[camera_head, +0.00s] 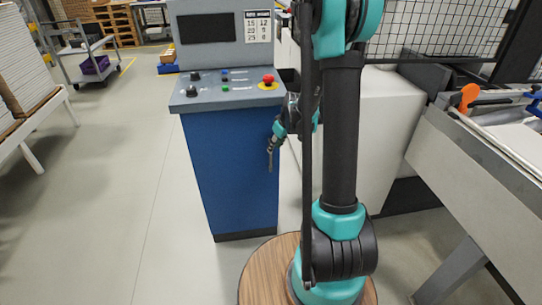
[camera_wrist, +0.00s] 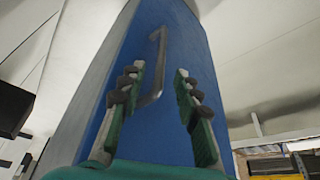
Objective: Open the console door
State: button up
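The console (camera_head: 232,175) is a blue cabinet with a sloped grey control top. My gripper (camera_head: 271,158) is beside its right edge in the head view. In the wrist view the blue console door (camera_wrist: 180,45) fills the middle and carries a grey bar handle (camera_wrist: 161,50). My gripper (camera_wrist: 160,88) is open, with one finger on each side of the picture. The handle's lower end shows between the fingers, closer to the left one. I see no clear contact. The handle is hidden in the head view, and I see no gap at the door.
The control top has a red emergency button (camera_head: 268,78) and several knobs. A pale machine housing (camera_head: 375,120) stands to the right, behind my arm. A cart (camera_head: 88,60) and stacked boards (camera_head: 20,60) are at the left. The floor left of the console is clear.

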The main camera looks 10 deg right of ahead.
send_over(271, 169)
jog(key=shift+w+f, duration=0.2)
jog(key=shift+f, duration=1.45)
jog(key=shift+w+f, duration=0.15)
jog(key=shift+f, duration=1.45)
grip_shut()
